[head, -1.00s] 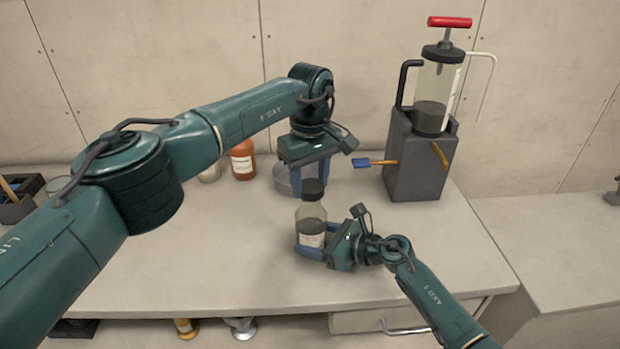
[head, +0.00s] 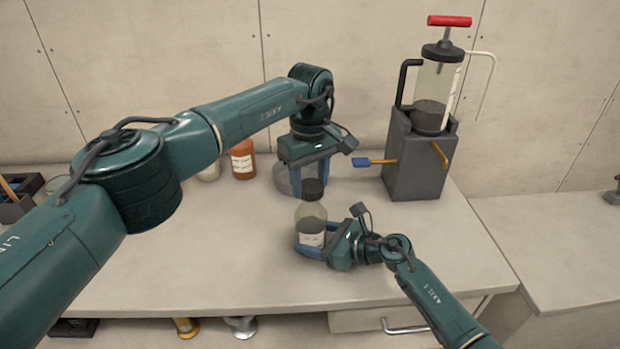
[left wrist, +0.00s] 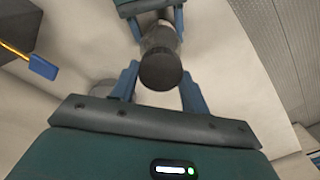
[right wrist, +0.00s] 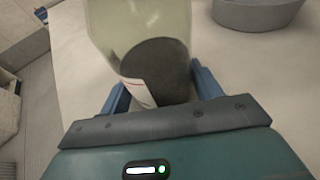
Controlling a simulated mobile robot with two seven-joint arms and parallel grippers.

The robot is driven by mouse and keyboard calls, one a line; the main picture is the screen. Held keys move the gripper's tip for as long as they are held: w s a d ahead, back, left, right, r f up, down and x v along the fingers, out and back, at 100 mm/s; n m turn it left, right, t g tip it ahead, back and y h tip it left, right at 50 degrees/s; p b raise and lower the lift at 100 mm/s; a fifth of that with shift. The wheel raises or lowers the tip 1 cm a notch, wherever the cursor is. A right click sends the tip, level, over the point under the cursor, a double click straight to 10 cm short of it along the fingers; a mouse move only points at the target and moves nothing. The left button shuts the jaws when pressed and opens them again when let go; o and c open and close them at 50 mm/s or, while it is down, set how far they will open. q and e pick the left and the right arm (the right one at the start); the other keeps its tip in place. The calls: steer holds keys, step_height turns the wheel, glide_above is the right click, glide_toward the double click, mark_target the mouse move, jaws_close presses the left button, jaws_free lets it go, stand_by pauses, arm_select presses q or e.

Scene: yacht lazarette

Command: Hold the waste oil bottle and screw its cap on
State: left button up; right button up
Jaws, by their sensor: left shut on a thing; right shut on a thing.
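The waste oil bottle (head: 311,227) is clear with dark oil low inside and a white label, and stands upright near the bench front. It fills the middle of the right wrist view (right wrist: 150,60). My right gripper (head: 306,249) is shut around its lower body. The dark round cap (head: 313,190) sits at the top of the bottle neck, and it shows between the fingers in the left wrist view (left wrist: 161,70). My left gripper (head: 309,181) points down from above and is shut on the cap. The thread is hidden, so I cannot tell how tight the cap is.
A grey round basin (head: 283,181) stands just behind the bottle. An orange bottle (head: 243,160) is at the back. The bench front is clear.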

arm_select(q)
steer(key=shift+f, duration=1)
stand_by(0.3)
arm_select(e)
steer(key=shift+o, duration=1.4)
steer(key=c, duration=0.8)
arm_select(q)
steer(key=m, duration=0.6)
steer(key=shift+d, duration=0.1)
steer(key=m, duration=0.6)
steer(key=shift+d+m, duration=0.1)
steer(key=shift+m, duration=0.2)
steer(key=o, duration=0.9)
